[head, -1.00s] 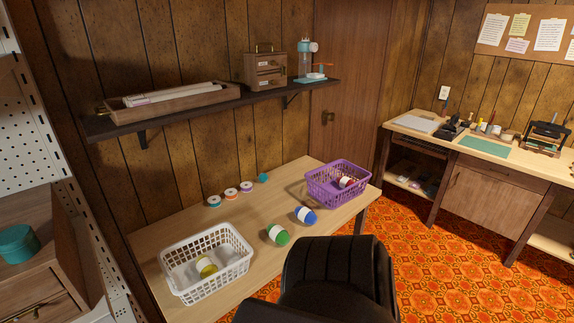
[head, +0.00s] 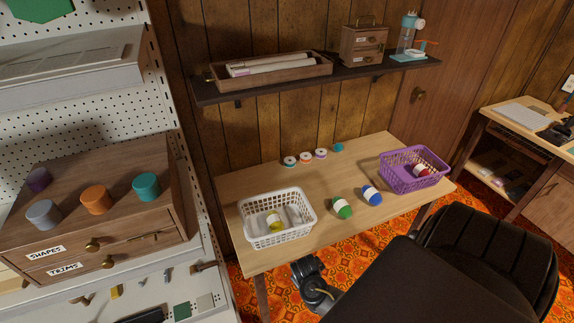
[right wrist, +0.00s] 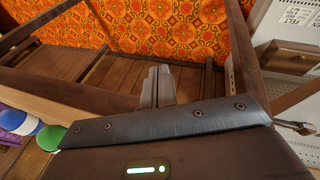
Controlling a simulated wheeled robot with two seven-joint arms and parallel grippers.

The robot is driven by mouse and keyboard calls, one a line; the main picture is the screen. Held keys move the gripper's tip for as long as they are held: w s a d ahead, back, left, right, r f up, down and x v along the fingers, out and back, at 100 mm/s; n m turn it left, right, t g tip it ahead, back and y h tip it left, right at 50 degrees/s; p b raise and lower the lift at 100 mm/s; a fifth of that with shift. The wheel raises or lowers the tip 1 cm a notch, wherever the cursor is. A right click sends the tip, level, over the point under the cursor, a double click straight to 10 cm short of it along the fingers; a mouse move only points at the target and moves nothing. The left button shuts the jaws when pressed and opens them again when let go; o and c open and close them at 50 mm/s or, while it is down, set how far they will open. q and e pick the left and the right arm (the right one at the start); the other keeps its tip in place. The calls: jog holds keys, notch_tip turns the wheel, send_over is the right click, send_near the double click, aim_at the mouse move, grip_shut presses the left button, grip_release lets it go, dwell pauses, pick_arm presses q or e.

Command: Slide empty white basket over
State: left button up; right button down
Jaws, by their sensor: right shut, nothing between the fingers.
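The white basket (head: 277,219) stands upright near the left end of the wooden table (head: 330,222), close to the front edge. It is not empty: a ball with a yellow band (head: 273,222) lies in it, with pale contents around it. A dark jointed hand, which I take for my right gripper (head: 308,268), is just in front of the table edge, below and right of the basket, apart from it. In the right wrist view its fingers (right wrist: 158,84) are shut with nothing between them. My left gripper is not in view.
A purple basket (head: 413,180) stands at the right end. Several spools (head: 305,158) line the back.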

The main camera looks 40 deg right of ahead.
pick_arm(q)
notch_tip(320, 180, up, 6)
jog(key=p, duration=0.4)
pick_arm(e)
jog(key=w+a+r+m+t+y, duration=0.1)
jog(key=w+a+r, duration=0.1)
jog(key=r, duration=0.9)
jog(key=w+a+r+m+y, duration=0.2)
jog(key=r, duration=0.9)
jog(key=b+x, duration=0.2)
jog(key=x, duration=0.1)
jog(key=b+x, duration=0.2)
jog(key=x, duration=0.2)
jog(key=b+x, duration=0.2)
jog(key=x, duration=0.2)
jog(key=shift+s+d, duration=0.15)
jog(key=shift+s, duration=0.1)
jog(key=w, duration=0.1)
jog(key=w+d, duration=0.1)
jog(key=w, duration=0.1)
jog(key=shift+d+r, duration=0.1)
jog(key=shift+r, duration=0.1)
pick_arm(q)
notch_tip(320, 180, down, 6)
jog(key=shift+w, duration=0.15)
pick_arm(e)
jog(key=shift+w+d+n, duration=0.15)
jog(key=shift+w+n, duration=0.15)
jog(key=shift+w, duration=0.05)
